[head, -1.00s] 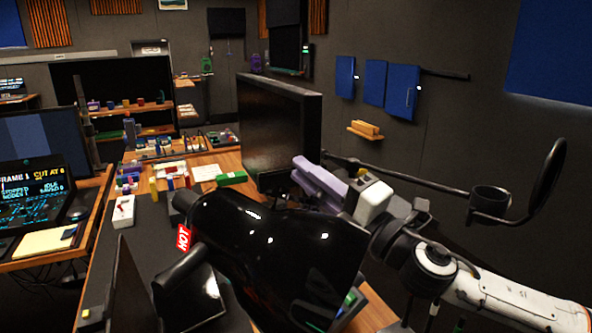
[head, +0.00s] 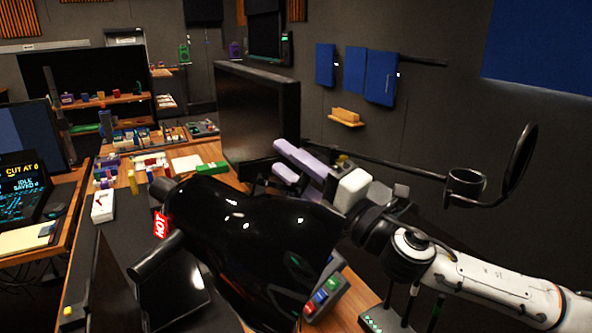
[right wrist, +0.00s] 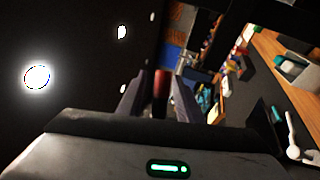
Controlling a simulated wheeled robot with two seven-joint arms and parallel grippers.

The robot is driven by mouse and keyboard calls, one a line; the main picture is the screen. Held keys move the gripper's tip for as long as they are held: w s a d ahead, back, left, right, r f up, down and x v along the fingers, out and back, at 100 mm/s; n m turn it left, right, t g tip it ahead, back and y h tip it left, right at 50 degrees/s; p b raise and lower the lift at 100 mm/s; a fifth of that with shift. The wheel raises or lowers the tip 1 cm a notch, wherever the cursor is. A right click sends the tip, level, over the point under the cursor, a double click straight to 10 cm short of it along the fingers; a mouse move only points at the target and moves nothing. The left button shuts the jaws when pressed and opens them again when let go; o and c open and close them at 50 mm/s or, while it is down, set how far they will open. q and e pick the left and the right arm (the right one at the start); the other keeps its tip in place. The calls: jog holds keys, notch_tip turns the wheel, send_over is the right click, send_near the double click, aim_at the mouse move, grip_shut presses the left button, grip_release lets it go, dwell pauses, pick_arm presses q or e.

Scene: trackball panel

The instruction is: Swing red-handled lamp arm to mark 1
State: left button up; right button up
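A large glossy black lamp head (head: 250,235) with a red HOT label (head: 160,224) fills the lower middle of the head view. It also fills the left of the right wrist view (right wrist: 70,50). My right gripper (head: 300,165) with pale lavender fingers is just behind the lamp head. In the right wrist view, a dark red handle (right wrist: 160,86) shows between its two spread fingers (right wrist: 158,98). A dark gap shows on each side, so I see no clear grip. The lamp arm's joint and mark 1 cannot be made out. My left gripper is not in view.
A large monitor (head: 258,115) stands just behind my right gripper. A button box (head: 325,294) sits below the lamp head. Small blocks crowd the desk's far left.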

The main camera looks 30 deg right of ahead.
jog(key=b+v, duration=0.1)
jog(key=v, duration=0.2)
jog(key=b+v, duration=0.1)
jog(key=v, duration=0.1)
jog(key=shift+f+b, duration=0.3)
jog(key=shift+b, duration=0.05)
jog(key=shift+b+v, duration=0.5)
jog(key=shift+v, duration=2.05)
jog(key=shift+r, duration=0.15)
